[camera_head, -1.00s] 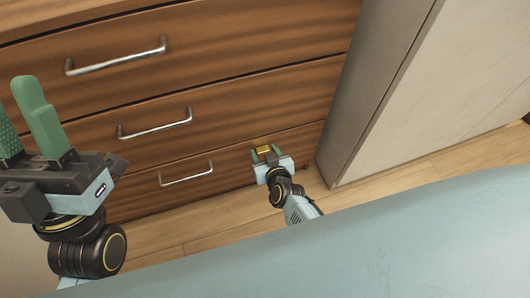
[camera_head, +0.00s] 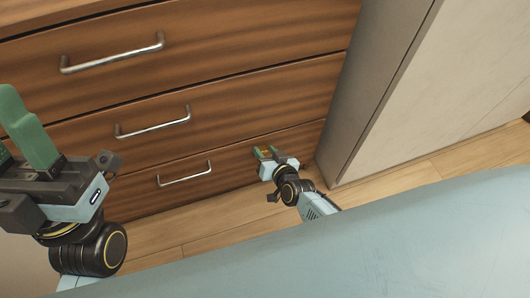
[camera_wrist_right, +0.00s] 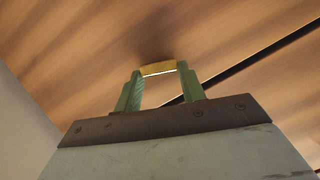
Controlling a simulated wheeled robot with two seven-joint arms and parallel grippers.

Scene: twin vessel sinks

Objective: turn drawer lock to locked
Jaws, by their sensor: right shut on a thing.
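The drawer lock (camera_wrist_right: 158,69) is a small brass-coloured piece on the wooden drawer front. In the right wrist view it sits between the two green fingertips of my right gripper (camera_wrist_right: 160,72), which is shut on it. In the head view my right gripper (camera_head: 265,153) is at the right end of the lowest drawer (camera_head: 228,173), and the lock (camera_head: 265,151) is mostly covered by the fingers. My left gripper (camera_head: 18,130) is at the left, away from the drawers, with its fingers partly cut off by the picture edge. The gap between them looks open.
Three wooden drawers with metal handles fill the upper left; the lowest handle (camera_head: 185,174) is left of my right gripper. A grey cabinet side panel (camera_head: 365,110) stands close to its right. The wooden floor (camera_head: 220,225) below is clear.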

